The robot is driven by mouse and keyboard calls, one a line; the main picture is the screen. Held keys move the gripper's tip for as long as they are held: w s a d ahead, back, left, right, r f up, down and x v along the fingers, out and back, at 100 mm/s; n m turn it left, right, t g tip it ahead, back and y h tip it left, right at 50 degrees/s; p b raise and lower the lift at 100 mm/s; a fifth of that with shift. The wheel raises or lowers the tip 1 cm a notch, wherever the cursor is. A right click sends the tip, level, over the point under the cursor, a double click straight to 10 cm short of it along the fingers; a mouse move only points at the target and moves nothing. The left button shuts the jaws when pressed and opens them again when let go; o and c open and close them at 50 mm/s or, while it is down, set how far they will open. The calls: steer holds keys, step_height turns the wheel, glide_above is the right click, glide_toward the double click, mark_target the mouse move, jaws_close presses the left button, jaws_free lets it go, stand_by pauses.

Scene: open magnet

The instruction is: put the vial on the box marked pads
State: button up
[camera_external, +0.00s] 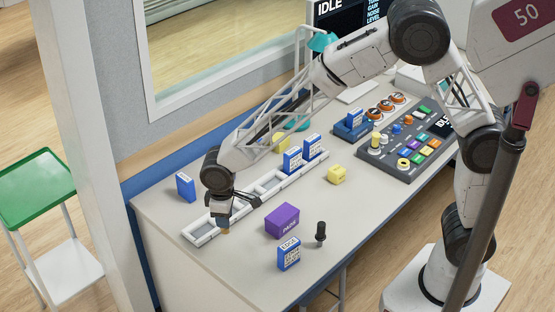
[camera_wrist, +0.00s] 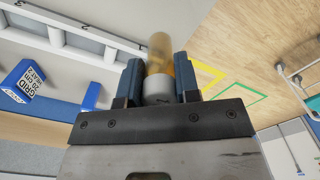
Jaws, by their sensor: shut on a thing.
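The vial (camera_wrist: 160,55) is amber with a pale grey-white end, and my gripper (camera_wrist: 160,88) is shut on it in the wrist view. In the external view my gripper (camera_external: 222,217) is near the front left part of the bench, with the vial's brownish end (camera_external: 223,232) just below the fingers. The purple box marked PADS (camera_external: 282,221) lies on the bench to the right of my gripper, apart from it. Its top looks bare.
A white divided tray (camera_external: 200,231) runs along the bench beside my gripper. Blue boxes stand at the left (camera_external: 186,187), at the front (camera_external: 289,253) and in the tray (camera_external: 292,160). A dark upright object (camera_external: 320,233) stands right of the purple box. A yellow block (camera_external: 337,174) lies farther back.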

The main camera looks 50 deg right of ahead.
steer(key=shift+d, duration=0.15)
steer(key=s+d, duration=0.9)
steer(key=d, duration=0.4)
steer(key=s+d+r, duration=0.1)
steer(key=s+d, duration=0.9)
steer(key=d, duration=0.2)
steer(key=shift+d, duration=0.4)
steer(key=shift+r, duration=0.1)
steer(key=shift+w, duration=0.1)
steer(key=w+a, duration=0.2)
steer(key=w, duration=0.3)
steer(key=w+a+f, duration=0.1)
steer(key=w+a, duration=0.1)
steer(key=w, duration=0.3)
steer(key=w+a, duration=0.2)
steer(key=w, duration=0.2)
steer(key=shift+w+f, duration=0.25)
steer(key=shift+w, duration=0.15)
